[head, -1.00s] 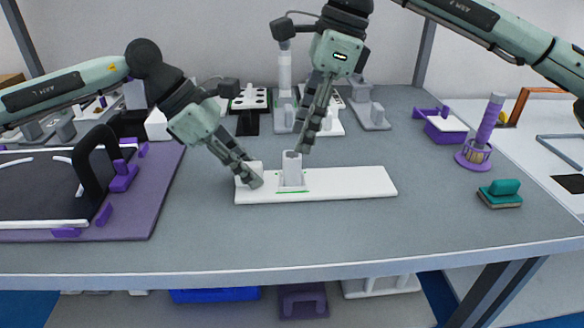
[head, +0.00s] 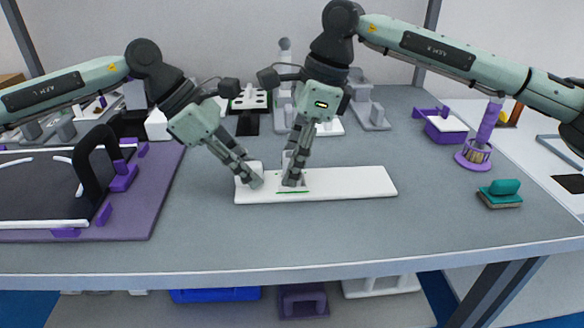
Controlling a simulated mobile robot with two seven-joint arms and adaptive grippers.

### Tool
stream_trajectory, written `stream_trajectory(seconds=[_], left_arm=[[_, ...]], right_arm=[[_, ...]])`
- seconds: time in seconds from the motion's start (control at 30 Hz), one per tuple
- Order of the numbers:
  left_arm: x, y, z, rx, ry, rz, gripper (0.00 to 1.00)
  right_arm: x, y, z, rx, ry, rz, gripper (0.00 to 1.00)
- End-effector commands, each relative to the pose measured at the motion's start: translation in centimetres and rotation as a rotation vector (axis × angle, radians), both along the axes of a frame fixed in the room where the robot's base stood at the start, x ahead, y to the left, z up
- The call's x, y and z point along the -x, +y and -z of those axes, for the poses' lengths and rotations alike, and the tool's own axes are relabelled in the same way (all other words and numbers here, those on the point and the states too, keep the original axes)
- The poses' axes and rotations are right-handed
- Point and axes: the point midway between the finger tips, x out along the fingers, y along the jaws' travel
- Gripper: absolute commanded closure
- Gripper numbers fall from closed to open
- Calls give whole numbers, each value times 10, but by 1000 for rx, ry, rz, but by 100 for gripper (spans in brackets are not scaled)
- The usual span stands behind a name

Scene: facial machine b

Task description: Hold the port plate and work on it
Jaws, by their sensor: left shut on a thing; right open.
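The port plate (head: 350,184) is a long white board lying flat on the grey table. It has a raised white block at its left end and an upright white port piece (head: 302,180) with green marks at its base. My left gripper (head: 252,181) is shut on the plate's raised left end. My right gripper (head: 292,178) is open and low over the plate at the port piece, its fingers hiding most of that piece. I cannot tell whether the fingers touch it.
A purple-edged dark mat (head: 165,195) lies at the left. A teal brush-like block (head: 500,193), a purple post on a stand (head: 485,135) and a purple tray (head: 443,126) are at the right. White fixtures stand at the back. The front of the table is clear.

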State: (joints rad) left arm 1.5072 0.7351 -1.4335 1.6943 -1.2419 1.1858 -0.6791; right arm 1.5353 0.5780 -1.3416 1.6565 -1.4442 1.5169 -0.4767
Motion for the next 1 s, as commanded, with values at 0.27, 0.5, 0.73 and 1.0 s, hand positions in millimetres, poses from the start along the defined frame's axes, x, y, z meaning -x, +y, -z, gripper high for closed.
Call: stream_trajectory(seconds=[0.27, 0.5, 0.73, 1.0], left_arm=[[2, 2, 8, -12, 11, 1, 100], [2, 2, 8, -12, 10, 1, 100], [2, 2, 8, -12, 10, 1, 100], [2, 2, 8, -12, 10, 1, 100]], right_arm=[[0, 0, 1, 0, 0, 0, 67], [0, 0, 1, -1, 0, 0, 67], [0, 0, 3, -1, 1, 0, 67], [0, 0, 9, -1, 1, 0, 67]])
